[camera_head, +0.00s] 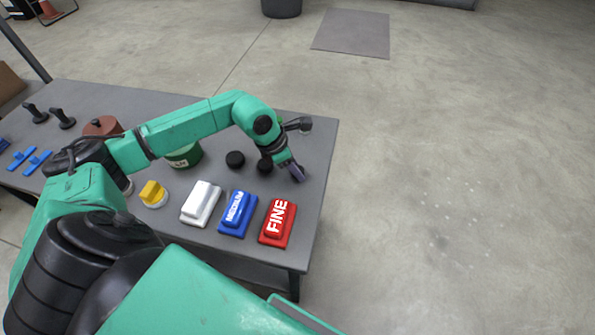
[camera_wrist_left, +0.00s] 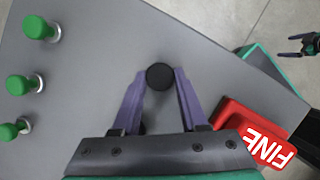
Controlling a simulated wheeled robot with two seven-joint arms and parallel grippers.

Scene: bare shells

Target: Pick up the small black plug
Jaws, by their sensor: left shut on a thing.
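My left gripper (camera_head: 297,175) is over the right part of the grey table, beyond the red FINE block. In the left wrist view its two purple fingers (camera_wrist_left: 160,80) are shut on a small round black plug (camera_wrist_left: 160,76), held between the fingertips. I cannot tell whether the plug touches the table. The held plug is not clear in the head view. Two other round black pieces, one (camera_head: 235,159) and another (camera_head: 265,165), lie left of the gripper. What looks like my right gripper (camera_wrist_left: 287,46) is small at the wrist view's right edge, fingers apart and empty.
The red FINE block (camera_head: 277,222), blue MEDIUM block (camera_head: 238,213), white block (camera_head: 201,203) and yellow knob (camera_head: 153,194) line the table's near edge. Several green-knobbed pieces (camera_wrist_left: 38,27) show in the wrist view. The table (camera_head: 325,140) ends just right.

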